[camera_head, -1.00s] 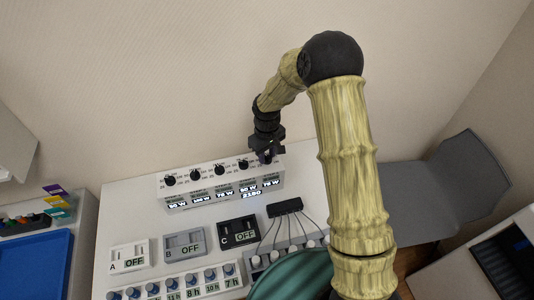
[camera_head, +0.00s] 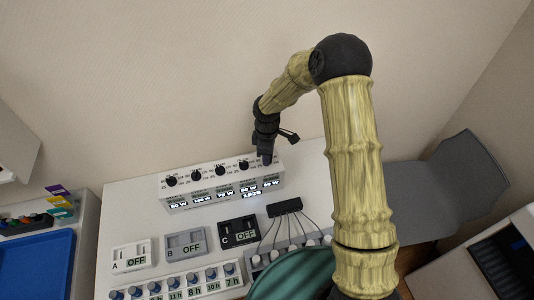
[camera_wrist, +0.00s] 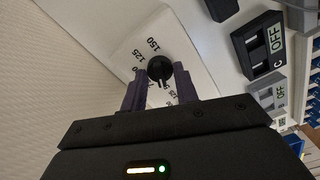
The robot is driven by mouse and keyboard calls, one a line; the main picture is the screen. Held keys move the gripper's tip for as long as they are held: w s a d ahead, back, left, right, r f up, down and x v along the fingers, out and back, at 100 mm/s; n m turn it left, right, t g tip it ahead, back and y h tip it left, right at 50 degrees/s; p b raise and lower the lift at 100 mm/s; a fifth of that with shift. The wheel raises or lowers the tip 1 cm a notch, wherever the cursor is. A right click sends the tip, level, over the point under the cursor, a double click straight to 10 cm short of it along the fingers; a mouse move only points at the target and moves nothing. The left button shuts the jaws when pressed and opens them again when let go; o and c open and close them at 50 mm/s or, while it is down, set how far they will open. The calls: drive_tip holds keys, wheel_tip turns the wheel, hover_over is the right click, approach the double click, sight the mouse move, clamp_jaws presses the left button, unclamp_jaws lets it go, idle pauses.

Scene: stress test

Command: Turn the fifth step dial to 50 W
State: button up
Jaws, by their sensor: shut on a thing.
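The white step-dial box (camera_head: 206,203) stands at the back of the table with a row of black dials on top and lit displays on its front. My gripper (camera_head: 266,160) is at the right end of the row, pointing down, and mostly hides the fifth dial in the head view. In the wrist view my gripper (camera_wrist: 160,82) has its two purple fingers on either side of the round black fifth dial (camera_wrist: 159,68), shut on it. Marks 125 and 150 show beside it. The display under the fifth dial (camera_head: 270,183) appears to read 50 W, in small text.
In front of the box are switch boxes A (camera_head: 131,257), B (camera_head: 185,243) and C (camera_head: 238,232), reading OFF. A black block with cables (camera_head: 284,207) lies to their right. A dial row (camera_head: 190,283) runs along the front. A grey chair (camera_head: 440,190) stands right.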

idle(0.4)
drive_tip(key=o, duration=1)
drive_tip(key=shift+r, duration=0.1)
wheel_tip(320, 180, up, 17)
drive_tip(key=shift+r+b, duration=0.15)
drive_tip(key=shift+b, duration=1.1)
drive_tip(key=s+d+m+t, duration=0.1)
drive_tip(key=s+d+m, duration=0.4)
drive_tip(key=s, duration=0.1)
drive_tip(key=s+d+f+m, duration=0.1)
drive_tip(key=s+d+m, duration=0.4)
drive_tip(key=s+m, duration=0.1)
drive_tip(key=s+d+f+m+t, duration=0.1)
drive_tip(key=s+d+m, duration=0.4)
drive_tip(key=s+d, duration=0.1)
drive_tip(key=shift+s+f+t, duration=0.2)
drive_tip(key=shift+s+t, duration=0.1)
drive_tip(key=shift+s, duration=0.2)
